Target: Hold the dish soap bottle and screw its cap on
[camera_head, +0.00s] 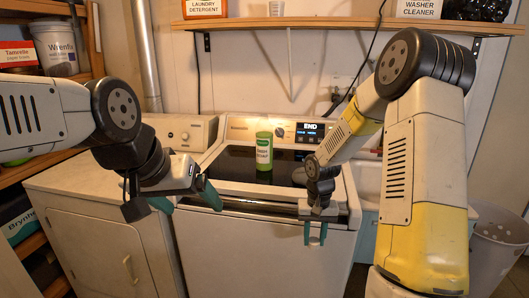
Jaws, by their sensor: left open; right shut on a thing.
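A green bottle with a pale label (264,152) stands upright on the dark lid of the washer, and I take it for the dish soap bottle. My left gripper (187,205) is open and empty, to the left of the bottle and nearer to me, its teal fingers spread wide. My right gripper (315,238) points down at the washer's front edge, right of the bottle and nearer. Its fingers are close together on something small, probably the cap, which is too hidden to make out. Neither gripper touches the bottle.
The washer (270,262) has a control panel behind the bottle. A wooden shelf (340,24) runs above. The lid around the bottle is clear.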

